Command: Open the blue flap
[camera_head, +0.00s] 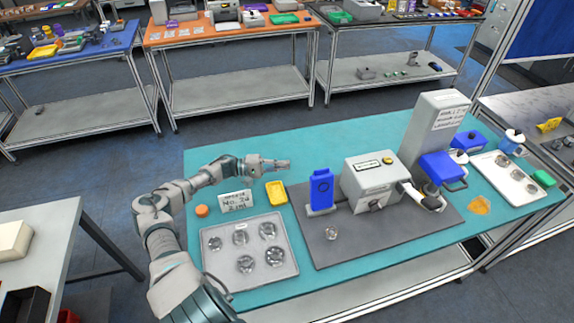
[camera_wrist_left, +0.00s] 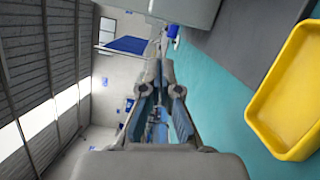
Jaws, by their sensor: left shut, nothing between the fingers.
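A blue hinged-looking part (camera_head: 440,168), which seems to be the blue flap, juts from the front of the tall grey machine (camera_head: 432,125) on the right of the teal table. I cannot tell how far it is open. A separate upright blue device (camera_head: 320,190) stands left of the grey box. My left gripper (camera_head: 288,163) is shut and empty above the table's back-left part, well left of the blue part and apart from it. Its fingers also show in the left wrist view (camera_wrist_left: 160,85). My right gripper is not in view.
A yellow tray (camera_head: 276,193) lies below my left gripper. A white tray (camera_head: 285,268) with several round clear pieces is nearer the front. A labelled grey box (camera_head: 368,180) stands on the dark mat (camera_head: 350,250).

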